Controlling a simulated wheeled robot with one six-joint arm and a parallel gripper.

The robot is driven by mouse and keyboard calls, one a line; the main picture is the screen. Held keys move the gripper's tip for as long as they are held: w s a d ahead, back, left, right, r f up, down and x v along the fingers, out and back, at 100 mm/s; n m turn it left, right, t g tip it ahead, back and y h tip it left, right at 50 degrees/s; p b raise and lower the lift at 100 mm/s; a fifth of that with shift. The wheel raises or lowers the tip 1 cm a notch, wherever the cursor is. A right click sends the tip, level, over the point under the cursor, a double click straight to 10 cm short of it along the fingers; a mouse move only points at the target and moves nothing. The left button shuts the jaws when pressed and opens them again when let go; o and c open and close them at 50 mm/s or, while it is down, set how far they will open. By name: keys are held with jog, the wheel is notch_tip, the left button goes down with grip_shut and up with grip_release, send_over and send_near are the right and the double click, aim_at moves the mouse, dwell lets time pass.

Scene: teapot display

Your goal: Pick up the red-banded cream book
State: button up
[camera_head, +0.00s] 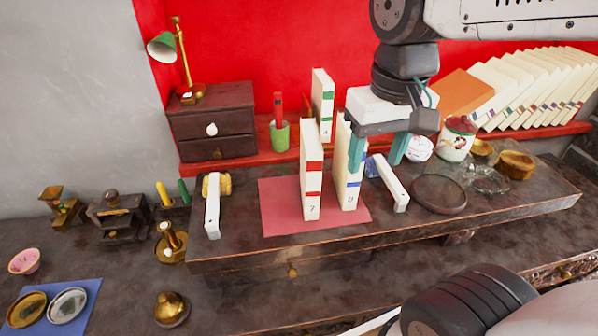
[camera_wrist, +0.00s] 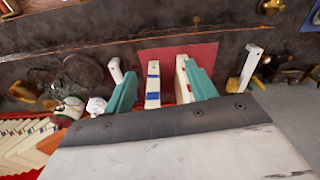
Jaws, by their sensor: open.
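The red-banded cream book (camera_head: 311,185), marked 7, stands upright on a red mat (camera_head: 278,205) on the raised dark table. A blue-banded cream book (camera_head: 347,185) stands upright just to its right, with a narrow space between them. My gripper (camera_head: 377,160) is open and empty, with teal fingers pointing down, to the right of the red-banded book; its left finger overlaps the blue-banded book in the picture. In the wrist view the blue-banded book (camera_wrist: 153,86) shows between the fingers, and the red-banded book (camera_wrist: 182,82) is partly hidden by the right finger.
White bars (camera_head: 212,205) (camera_head: 393,185) stand on either side of the books. Behind are a green-banded book (camera_head: 322,105), a green cup (camera_head: 279,136) and a drawer box (camera_head: 212,120). At right are a lidded jar (camera_head: 457,140), a dark plate (camera_head: 439,194) and a leaning book row (camera_head: 530,90).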

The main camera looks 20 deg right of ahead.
jog(key=w+a+m, duration=0.1)
jog(key=w, duration=1)
jog(key=m+g, duration=0.1)
jog(key=m, duration=0.1)
send_over(311, 133)
jog(key=shift+s+f, duration=0.1)
jog(key=shift+f, duration=0.4)
jog(key=shift+w+f, duration=0.2)
jog(key=shift+w, duration=0.1)
notch_tip(311, 133, down, 8)
jog(key=shift+s+r, duration=0.15)
jog(key=shift+r, duration=0.05)
grip_shut()
